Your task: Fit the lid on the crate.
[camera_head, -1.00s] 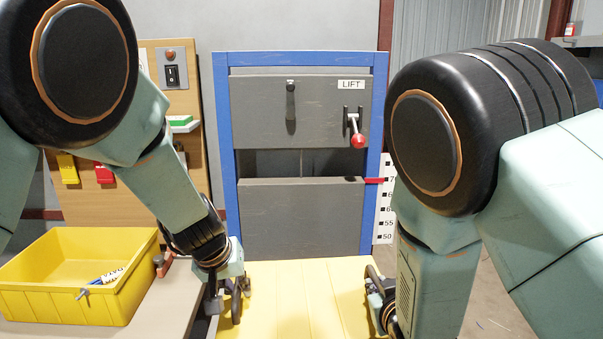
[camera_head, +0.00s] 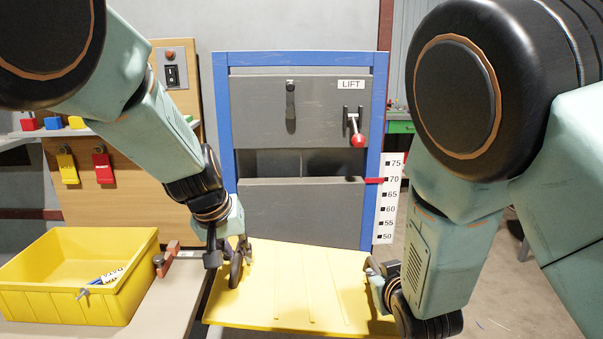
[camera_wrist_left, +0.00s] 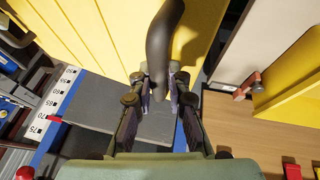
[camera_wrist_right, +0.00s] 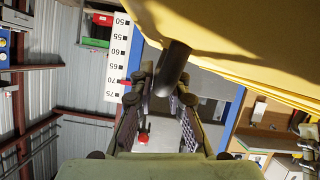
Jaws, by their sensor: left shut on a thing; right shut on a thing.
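The lid is a wide yellow ribbed panel (camera_head: 300,290) in front of the lift in the head view. It also shows in the left wrist view (camera_wrist_left: 95,30) and the right wrist view (camera_wrist_right: 240,25). My left gripper (camera_head: 238,258) is shut on the dark curved handle (camera_wrist_left: 162,45) at the lid's left side. My right gripper (camera_head: 383,272) is shut on the dark handle (camera_wrist_right: 173,65) at the right side. The lid slopes slightly down to the right in the head view. An open yellow crate (camera_head: 60,303) stands apart on the bench at the left, with a marker-like item inside.
A grey lift (camera_head: 300,210) with a blue frame (camera_head: 222,130) and a red-knobbed lever (camera_head: 357,139) stands behind the lid. A height scale (camera_head: 388,210) is at its right. The bench (camera_head: 165,305) bears a red-handled clamp (camera_head: 168,257). Open floor lies at right.

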